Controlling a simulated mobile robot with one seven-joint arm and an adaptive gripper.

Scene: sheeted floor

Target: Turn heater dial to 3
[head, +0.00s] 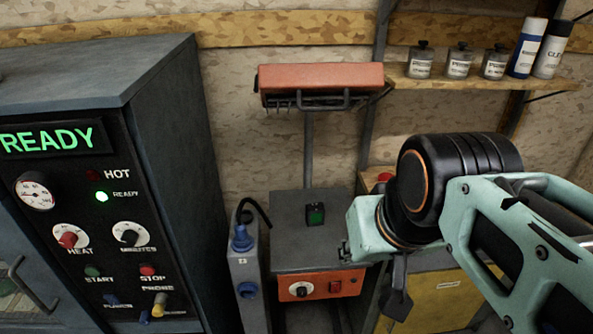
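An orange control panel (320,285) is on the front of a grey stand below an orange-red overhead unit (320,78). The panel has a round dial (301,289) with a pale scale plate and a dark knob. Its numbers are too small to read. A second dial, marked HEAT (70,237), has a red knob and is on the dark cabinet at left. My arm comes in from the right. My gripper (396,298) shows only as a dark part below the wrist, to the right of the orange panel and apart from it. Its fingers are mostly hidden.
The dark cabinet (150,140) shows a lit READY sign (48,138), a gauge and several knobs. A grey socket post (247,285) with blue fittings stands left of the panel. A wooden shelf (470,82) holds jars and spray cans. A yellow box (430,298) is behind my arm.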

